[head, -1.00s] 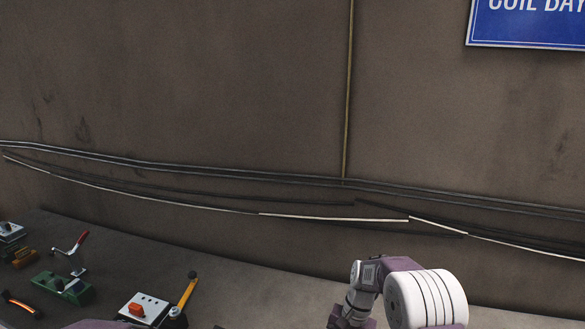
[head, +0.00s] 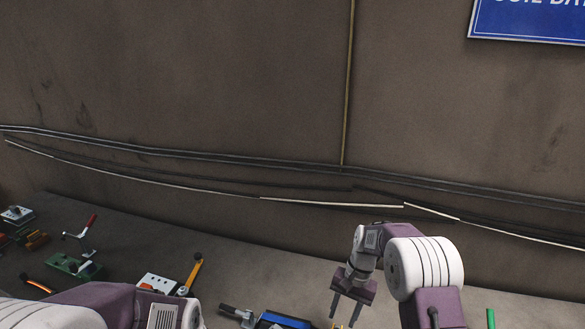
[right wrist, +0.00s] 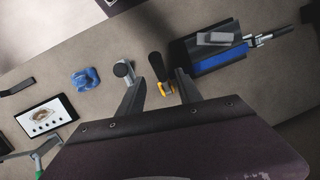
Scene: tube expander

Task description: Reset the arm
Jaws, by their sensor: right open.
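My right arm reaches in at the lower right of the head view, its gripper (head: 345,311) pointing down with two dark fingers spread apart. In the right wrist view the open fingers (right wrist: 155,80) have nothing held between them. A black-handled thing with a yellow base (right wrist: 160,72) shows below and between them, apparently apart from them. My left arm (head: 110,305) crosses the lower left of the head view. Its gripper is out of the picture.
A blue and dark tool (head: 280,320) lies near my right gripper; a blue-and-dark block also shows in the right wrist view (right wrist: 215,62). A white box (head: 157,283), a yellow handle (head: 190,275) and a green clamp (head: 75,266) lie left. The wall (head: 200,90) stands behind.

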